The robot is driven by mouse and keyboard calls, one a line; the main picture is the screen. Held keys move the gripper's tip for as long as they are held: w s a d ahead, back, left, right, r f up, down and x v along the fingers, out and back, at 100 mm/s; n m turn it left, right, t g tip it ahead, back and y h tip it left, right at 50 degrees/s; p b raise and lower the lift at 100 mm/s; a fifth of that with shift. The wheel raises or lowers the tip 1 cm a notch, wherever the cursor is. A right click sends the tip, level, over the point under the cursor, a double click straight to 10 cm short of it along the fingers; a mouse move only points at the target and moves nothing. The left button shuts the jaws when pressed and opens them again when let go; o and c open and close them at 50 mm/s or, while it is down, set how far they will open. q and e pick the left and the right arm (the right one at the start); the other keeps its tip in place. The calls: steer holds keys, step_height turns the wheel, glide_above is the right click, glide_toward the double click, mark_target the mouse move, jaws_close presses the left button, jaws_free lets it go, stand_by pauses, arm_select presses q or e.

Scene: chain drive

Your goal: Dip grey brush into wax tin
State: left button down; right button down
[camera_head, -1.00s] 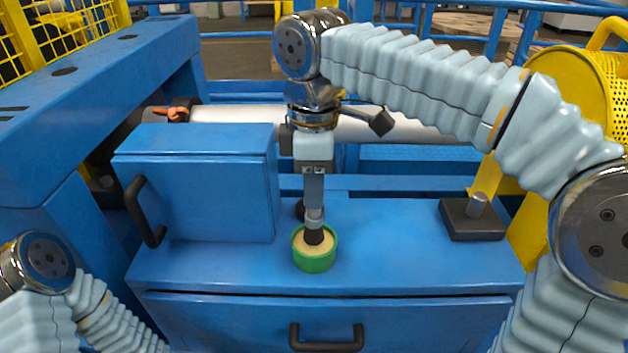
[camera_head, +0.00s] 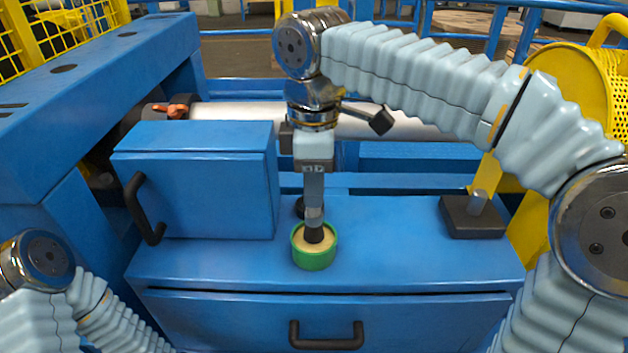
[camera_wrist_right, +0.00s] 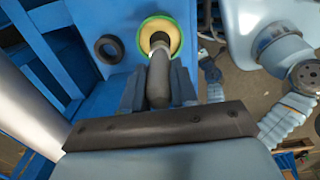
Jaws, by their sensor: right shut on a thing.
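The wax tin (camera_head: 315,260) is a round green tin with pale yellow wax, standing on the blue cabinet top. The grey brush (camera_head: 314,215) is upright, its dark bristles down inside the tin's rim at the wax. My right gripper (camera_head: 314,185) is shut on the brush handle, above the tin. In the right wrist view the brush (camera_wrist_right: 158,75) runs from between the fingers (camera_wrist_right: 158,92) to the tin (camera_wrist_right: 146,24). How deep the bristles sit in the wax is hidden. My left arm shows at the lower left, but its gripper is out of the picture.
A blue box with a black handle (camera_head: 205,190) stands left of the tin. A black ring (camera_wrist_right: 109,48) lies close behind the tin. A dark block with a metal pin (camera_head: 472,218) sits at the right. The cabinet top (camera_head: 400,260) between is clear.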

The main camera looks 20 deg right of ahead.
steer(key=shift+f, duration=0.4)
steer(key=shift+f, duration=0.1)
stand_by(1.3)
step_height(320, 180, up, 3)
steer(key=p, duration=0.2)
steer(key=shift+p, duration=0.4)
steer(key=shift+r, duration=2.1)
